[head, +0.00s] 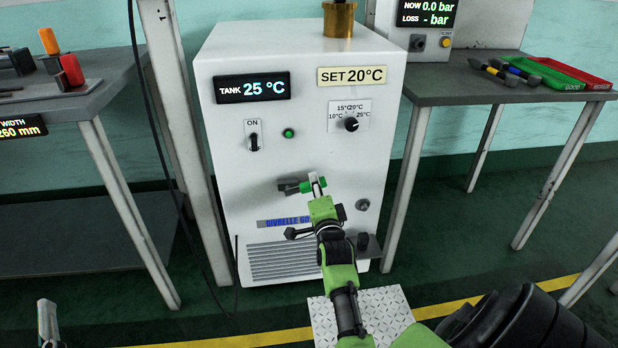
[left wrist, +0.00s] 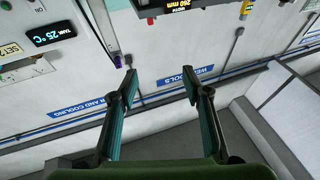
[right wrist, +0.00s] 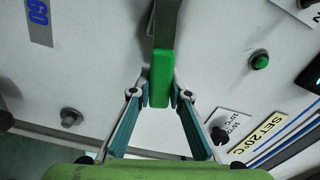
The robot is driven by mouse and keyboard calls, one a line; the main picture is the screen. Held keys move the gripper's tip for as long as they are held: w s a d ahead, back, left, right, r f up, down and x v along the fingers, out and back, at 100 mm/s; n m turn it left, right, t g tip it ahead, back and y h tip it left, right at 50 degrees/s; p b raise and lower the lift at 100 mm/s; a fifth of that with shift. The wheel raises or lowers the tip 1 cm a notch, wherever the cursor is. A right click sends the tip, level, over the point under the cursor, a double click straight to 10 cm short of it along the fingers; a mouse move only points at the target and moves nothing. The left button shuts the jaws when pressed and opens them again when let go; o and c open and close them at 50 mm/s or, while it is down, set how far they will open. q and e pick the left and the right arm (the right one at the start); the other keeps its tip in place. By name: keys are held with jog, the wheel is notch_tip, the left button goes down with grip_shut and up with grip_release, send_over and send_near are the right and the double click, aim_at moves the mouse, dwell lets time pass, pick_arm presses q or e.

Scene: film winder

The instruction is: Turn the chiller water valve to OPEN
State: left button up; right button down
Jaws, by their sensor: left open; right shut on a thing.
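The chiller (head: 230,190) is a white cabinet facing me in the head view. Its water valve has a green-ended lever (head: 304,187) low on the front panel, lying roughly sideways; it also shows in the right wrist view (right wrist: 161,70) as a dark bar with a green end. My right gripper (head: 317,182) is shut on the green end, one finger on each side of it in the right wrist view. It hides part of the lever in the head view, and I see no OPEN marking. My left gripper (left wrist: 160,84) is open and empty, away from the chiller.
Above the valve are a tank display (head: 252,87), an ON switch (head: 254,142), a green lamp (head: 288,133) and a temperature knob (head: 351,125). Benches stand left (head: 90,105) and right (head: 480,90). A black cable (head: 160,140) hangs left of the chiller.

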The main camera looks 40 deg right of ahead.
jog(key=shift+s+d+f+m+p, duration=0.1)
jog(key=shift+f+m+p, duration=0.2)
jog(key=shift+f+m, duration=0.5)
pick_arm(q)
notch_tip(320, 180, down, 6)
jog(key=g, duration=0.3)
jog(key=shift+w+a+y, duration=0.25)
jog(key=shift+w+y, duration=0.15)
jog(key=shift+w, duration=0.05)
pick_arm(e)
jog(key=shift+f+m, duration=0.35)
jog(key=shift+m, duration=0.45)
jog(key=c, duration=1.9)
grip_release()
notch_tip(320, 180, up, 10)
jog(key=shift+r, duration=0.1)
